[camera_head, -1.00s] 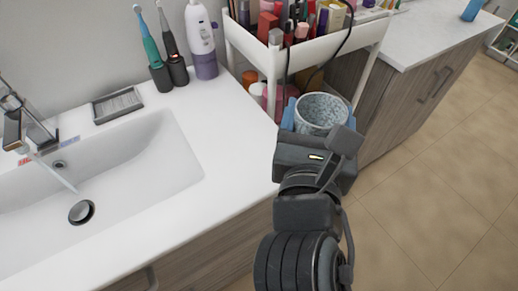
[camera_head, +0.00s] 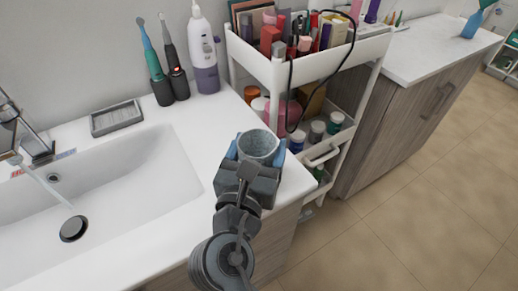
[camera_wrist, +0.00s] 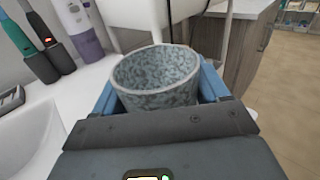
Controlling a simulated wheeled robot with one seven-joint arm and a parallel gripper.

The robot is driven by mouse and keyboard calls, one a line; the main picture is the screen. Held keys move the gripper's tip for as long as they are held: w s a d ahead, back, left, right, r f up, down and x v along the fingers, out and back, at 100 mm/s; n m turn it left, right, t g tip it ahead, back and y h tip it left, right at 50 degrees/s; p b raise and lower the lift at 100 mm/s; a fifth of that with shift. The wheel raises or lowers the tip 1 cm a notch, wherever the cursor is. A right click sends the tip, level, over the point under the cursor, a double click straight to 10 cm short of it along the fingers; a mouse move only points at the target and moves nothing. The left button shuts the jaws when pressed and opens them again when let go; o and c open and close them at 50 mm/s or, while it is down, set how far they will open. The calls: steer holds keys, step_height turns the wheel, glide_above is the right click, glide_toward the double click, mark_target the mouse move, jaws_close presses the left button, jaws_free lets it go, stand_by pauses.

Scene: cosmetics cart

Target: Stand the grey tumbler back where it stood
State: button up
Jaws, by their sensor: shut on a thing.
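The grey speckled tumbler (camera_head: 258,147) is upright and empty as far as I can see into it. My gripper (camera_head: 256,152) is shut on it, with a blue finger on each side. In the head view it is over the right end of the white sink counter (camera_head: 232,108), close to the cart. The wrist view shows the tumbler (camera_wrist: 157,78) between the blue fingers of my gripper (camera_wrist: 160,92). Its base is hidden by my gripper, so I cannot tell whether it touches the counter.
A white cart (camera_head: 272,75) full of cosmetics stands just right of the counter. Two electric toothbrushes (camera_head: 160,75), a white-and-purple bottle (camera_head: 203,55) and a grey soap tray (camera_head: 116,117) are at the back. The sink basin (camera_head: 120,185) is left. Counter between basin and cart is mostly clear.

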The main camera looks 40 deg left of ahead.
steer(key=shift+f, duration=0.15)
steer(key=o, duration=1.5)
steer(key=v, duration=1.2)
steer(key=shift+b, duration=0.35)
